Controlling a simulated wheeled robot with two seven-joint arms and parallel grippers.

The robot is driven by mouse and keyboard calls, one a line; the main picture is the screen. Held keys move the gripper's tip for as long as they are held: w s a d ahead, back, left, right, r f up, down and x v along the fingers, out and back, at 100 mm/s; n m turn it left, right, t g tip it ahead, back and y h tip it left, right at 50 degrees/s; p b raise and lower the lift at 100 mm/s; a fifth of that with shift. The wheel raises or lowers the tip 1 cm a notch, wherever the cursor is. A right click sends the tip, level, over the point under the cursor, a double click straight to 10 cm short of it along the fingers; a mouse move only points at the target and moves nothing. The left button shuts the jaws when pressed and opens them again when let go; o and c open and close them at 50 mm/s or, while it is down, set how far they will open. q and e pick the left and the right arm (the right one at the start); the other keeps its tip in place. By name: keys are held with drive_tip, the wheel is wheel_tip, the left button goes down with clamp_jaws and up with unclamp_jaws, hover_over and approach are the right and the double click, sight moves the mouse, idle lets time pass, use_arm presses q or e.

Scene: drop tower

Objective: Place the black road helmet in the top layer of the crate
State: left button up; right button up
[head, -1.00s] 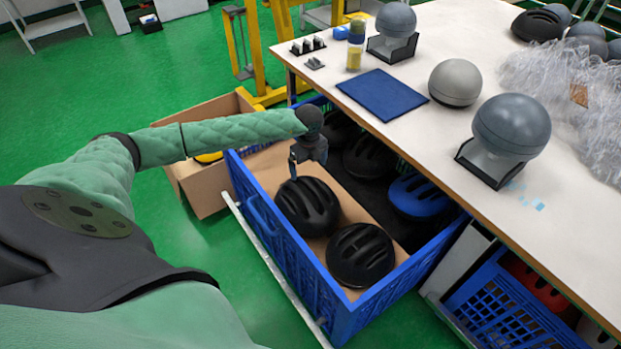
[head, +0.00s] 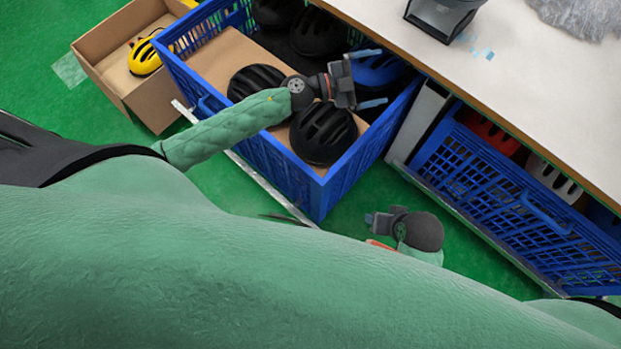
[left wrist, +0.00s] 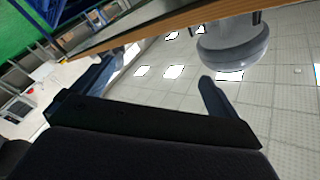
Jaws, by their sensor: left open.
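The blue crate (head: 283,166) is pulled out from under the bench. Two black vented helmets, one at the left (head: 255,80) and one nearer (head: 323,133), rest side by side on its brown cardboard sheet (head: 215,62); which is the road helmet I cannot tell. My left arm partly covers both. More black helmets (head: 317,33) and a blue helmet (head: 378,72) sit further back in the crate. My left gripper (head: 376,79) is open and empty over the crate's right part, in front of the blue helmet; its spread fingers show in the left wrist view (left wrist: 150,85). My right gripper (head: 372,222) is below the crate, its jaws unclear.
A cardboard box (head: 105,75) with a yellow helmet (head: 144,57) stands left of the crate. The white bench top (head: 520,80) overhangs on the right. Under it is another blue crate (head: 490,190) with red and white helmets.

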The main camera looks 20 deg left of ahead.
use_arm(q)
drive_tip(key=s+a+f+n+t+y, duration=0.4)
drive_tip(key=s+a+f+n+y, duration=0.4)
drive_tip(key=n+y, duration=0.75)
drive_tip(key=s+d+f+g+h, duration=0.1)
drive_tip(key=s+f+g, duration=0.2)
drive_tip(key=s, duration=0.7)
drive_tip(key=s+d+f+n+g+h, duration=0.1)
drive_tip(key=s+f+g, duration=0.3)
drive_tip(key=s+g, duration=0.3)
drive_tip(key=s, duration=0.4)
drive_tip(key=shift+f, duration=0.15)
drive_tip(key=shift+n+h, duration=0.25)
